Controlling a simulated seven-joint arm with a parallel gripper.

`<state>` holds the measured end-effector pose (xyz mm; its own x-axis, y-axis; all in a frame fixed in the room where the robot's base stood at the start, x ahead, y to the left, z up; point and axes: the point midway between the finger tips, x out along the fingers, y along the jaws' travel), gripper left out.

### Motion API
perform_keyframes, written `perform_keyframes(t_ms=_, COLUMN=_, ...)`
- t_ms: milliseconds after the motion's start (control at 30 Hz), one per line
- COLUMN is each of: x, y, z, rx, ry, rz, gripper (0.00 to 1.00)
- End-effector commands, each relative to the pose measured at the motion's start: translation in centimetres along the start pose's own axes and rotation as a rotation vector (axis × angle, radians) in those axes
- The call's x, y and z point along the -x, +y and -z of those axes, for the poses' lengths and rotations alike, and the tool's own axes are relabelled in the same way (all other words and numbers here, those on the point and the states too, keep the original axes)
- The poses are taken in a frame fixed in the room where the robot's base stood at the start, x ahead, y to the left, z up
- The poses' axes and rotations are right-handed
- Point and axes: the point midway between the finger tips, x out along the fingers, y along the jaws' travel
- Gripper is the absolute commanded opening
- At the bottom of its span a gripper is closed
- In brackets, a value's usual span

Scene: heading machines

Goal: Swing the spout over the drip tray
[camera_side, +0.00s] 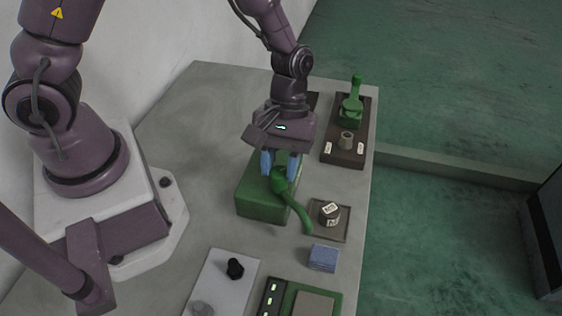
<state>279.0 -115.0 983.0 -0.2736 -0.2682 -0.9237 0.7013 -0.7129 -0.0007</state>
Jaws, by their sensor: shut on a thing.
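The green spout (297,208) is a curved arm on the green machine body (257,200). It points toward the front right, and its tip hangs near the left edge of the drip tray (343,232). The fingers partly hide the spout's base and the top of the body.
A blue sponge-like block (322,258) lies in front of the tray. A green-and-black device (300,300) and a grey panel with a black knob (235,268) stand at the front. A dark board with a green machine (350,110) stands behind right. The table's right edge is close to the tray.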

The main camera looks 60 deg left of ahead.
Motion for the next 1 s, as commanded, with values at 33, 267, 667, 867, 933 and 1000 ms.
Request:
perform_keyframes(t_ms=33, x=0.13, y=-0.08, z=0.0, rx=0.045, ry=-0.001, rz=-0.019, gripper=0.0)
perform_keyframes(t_ms=267, x=0.15, y=-0.21, z=0.01, rx=0.246, ry=0.0, rz=-0.104, gripper=0.0)
perform_keyframes(t_ms=667, x=0.11, y=-0.38, z=-0.08, rx=0.56, ry=0.0, rz=-0.234, gripper=0.0)
perform_keyframes(t_ms=867, x=0.12, y=-0.42, z=-0.11, rx=0.665, ry=0.0, rz=-0.278, gripper=0.0)
perform_keyframes(t_ms=933, x=0.11, y=-0.45, z=-0.12, rx=0.69, ry=0.0, rz=-0.289, gripper=0.0)
perform_keyframes(t_ms=1000, x=0.1, y=-0.44, z=-0.15, rx=0.71, ry=-0.001, rz=-0.297, gripper=0.0)
